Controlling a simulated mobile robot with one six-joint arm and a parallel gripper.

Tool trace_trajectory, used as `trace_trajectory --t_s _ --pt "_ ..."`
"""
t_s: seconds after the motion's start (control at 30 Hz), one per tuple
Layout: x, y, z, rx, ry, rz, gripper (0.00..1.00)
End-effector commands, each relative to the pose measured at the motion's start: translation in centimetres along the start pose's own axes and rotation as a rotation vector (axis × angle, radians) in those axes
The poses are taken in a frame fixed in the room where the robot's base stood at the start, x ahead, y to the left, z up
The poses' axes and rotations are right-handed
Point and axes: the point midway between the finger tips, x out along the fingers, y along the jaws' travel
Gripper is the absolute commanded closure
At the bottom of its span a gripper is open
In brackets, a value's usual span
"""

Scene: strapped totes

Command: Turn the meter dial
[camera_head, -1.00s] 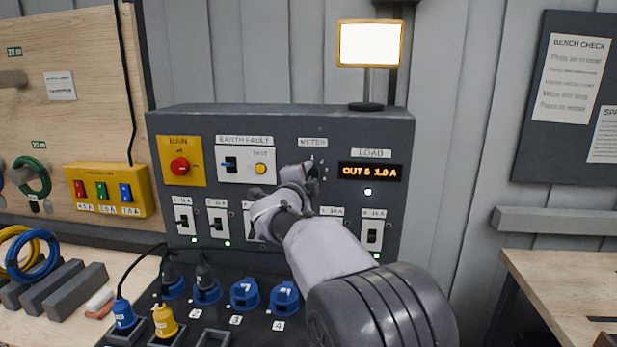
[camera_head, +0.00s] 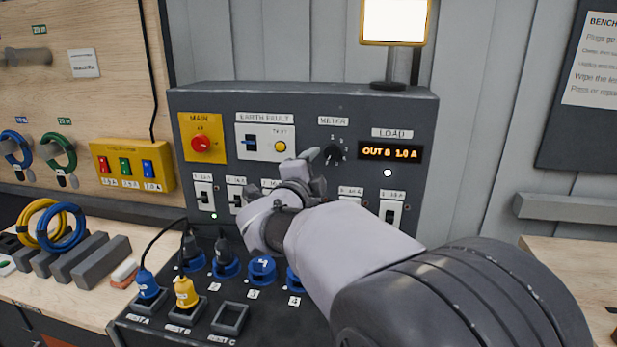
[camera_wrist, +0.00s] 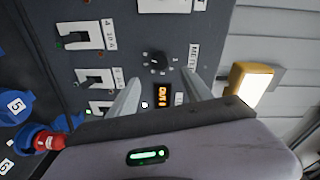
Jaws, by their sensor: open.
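The meter dial (camera_head: 335,154) is a small black round knob under the METER label on the dark grey panel. In the wrist view the dial (camera_wrist: 157,62) lies ahead of my fingers, roughly between their lines, with numbers around it. My gripper (camera_head: 314,168) is open and empty, just left of and below the dial in the head view. Its two fingers (camera_wrist: 162,84) are spread apart and do not appear to touch the dial. The LOAD display (camera_head: 390,153) is lit orange and seems to read OUT 6 1.0 A; the digit is hard to read.
The panel also carries a red main switch (camera_head: 201,143), an earth fault block (camera_head: 265,142) and a row of breakers, partly hidden by my arm. Blue sockets and plugs with cables (camera_head: 148,285) stand below. A lit lamp (camera_head: 395,22) stands on top.

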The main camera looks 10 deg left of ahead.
Motion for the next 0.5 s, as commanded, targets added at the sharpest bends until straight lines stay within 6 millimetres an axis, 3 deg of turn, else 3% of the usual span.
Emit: trace_trajectory --t_s 0.1,0.2,0.5 --pt "-3.3 -0.2 0.0 0.0 -0.002 0.0 0.42" --pt "-5.1 -0.1 0.0 0.0 -0.001 -0.001 0.42" --pt "-6.3 0.0 0.0 0.0 0.001 0.0 0.42"
